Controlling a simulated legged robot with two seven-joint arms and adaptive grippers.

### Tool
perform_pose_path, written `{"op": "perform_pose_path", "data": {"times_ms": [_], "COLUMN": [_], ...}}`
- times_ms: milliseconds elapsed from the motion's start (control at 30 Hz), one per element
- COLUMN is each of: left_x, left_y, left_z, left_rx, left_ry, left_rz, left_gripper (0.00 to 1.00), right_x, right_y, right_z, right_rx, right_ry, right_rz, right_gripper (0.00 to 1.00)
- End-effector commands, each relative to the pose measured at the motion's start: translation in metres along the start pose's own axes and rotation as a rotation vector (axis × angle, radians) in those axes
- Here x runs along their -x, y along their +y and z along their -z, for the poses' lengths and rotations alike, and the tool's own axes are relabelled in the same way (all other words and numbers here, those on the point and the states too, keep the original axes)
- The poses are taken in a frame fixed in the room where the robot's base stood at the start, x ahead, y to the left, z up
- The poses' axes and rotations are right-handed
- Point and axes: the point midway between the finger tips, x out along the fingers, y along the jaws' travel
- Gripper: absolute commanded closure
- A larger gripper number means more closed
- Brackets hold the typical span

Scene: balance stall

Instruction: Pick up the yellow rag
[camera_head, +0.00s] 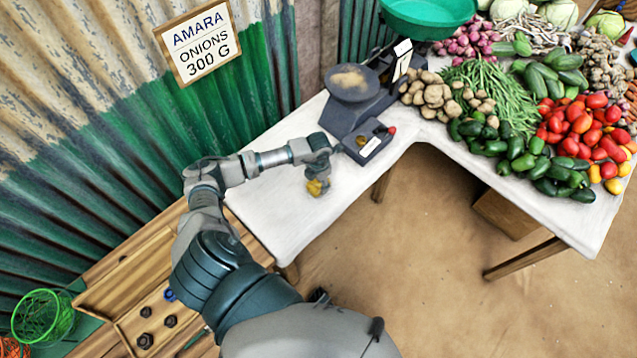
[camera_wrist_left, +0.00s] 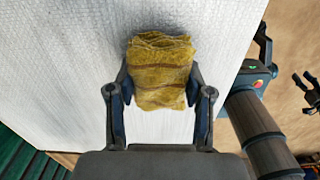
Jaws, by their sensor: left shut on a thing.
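The yellow rag (camera_head: 316,188) is a small, crumpled mustard-coloured cloth over the white-covered table (camera_head: 283,212), near its front edge. My left gripper (camera_head: 318,177) points down from above and is shut on it. In the left wrist view the rag (camera_wrist_left: 161,70) is folded, with darker brown bands, and sits between the two fingers of the gripper (camera_wrist_left: 160,105). I cannot tell whether its underside touches the table.
A dark scale (camera_head: 352,110) with a round pan stands just behind the gripper. Potatoes (camera_head: 432,95), green beans (camera_head: 492,88) and tomatoes (camera_head: 580,125) fill the right side. A wooden tray (camera_head: 125,285) with weights is at lower left. White tabletop left of the rag is clear.

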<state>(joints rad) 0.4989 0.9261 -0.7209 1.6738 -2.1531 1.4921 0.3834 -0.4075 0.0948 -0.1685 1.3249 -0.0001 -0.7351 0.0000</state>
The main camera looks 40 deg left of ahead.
Motion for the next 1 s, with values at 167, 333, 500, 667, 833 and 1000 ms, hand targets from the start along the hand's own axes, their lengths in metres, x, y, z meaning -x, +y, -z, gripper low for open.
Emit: {"op": "perform_pose_path", "data": {"times_ms": [167,333,500,667,833,1000], "left_x": [0.020,0.032,0.037,0.040,0.044,0.045], "left_y": [0.001,-0.015,-0.053,-0.096,-0.128,-0.143], "left_z": [-0.001,0.006,0.022,0.040,0.054,0.061], "left_rx": [-0.001,-0.006,-0.008,-0.007,-0.004,-0.001], "left_ry": [-0.004,0.000,-0.002,-0.002,-0.002,-0.002], "left_rz": [-0.002,0.001,0.002,0.003,0.002,0.000], "left_gripper": [0.78,0.78,0.78,0.78,0.78,0.78], "right_x": [0.000,-0.001,-0.002,-0.003,-0.002,0.000], "right_y": [0.000,0.001,0.000,0.000,0.000,0.000], "right_z": [0.000,0.000,0.000,-0.001,0.001,0.003], "right_rx": [0.001,0.002,0.003,0.003,0.003,0.003], "right_ry": [0.002,0.002,0.004,0.001,-0.001,0.003], "right_rz": [0.000,-0.001,0.000,0.000,0.000,0.000], "right_gripper": [0.60,0.60,0.60,0.60,0.60,0.60]}}
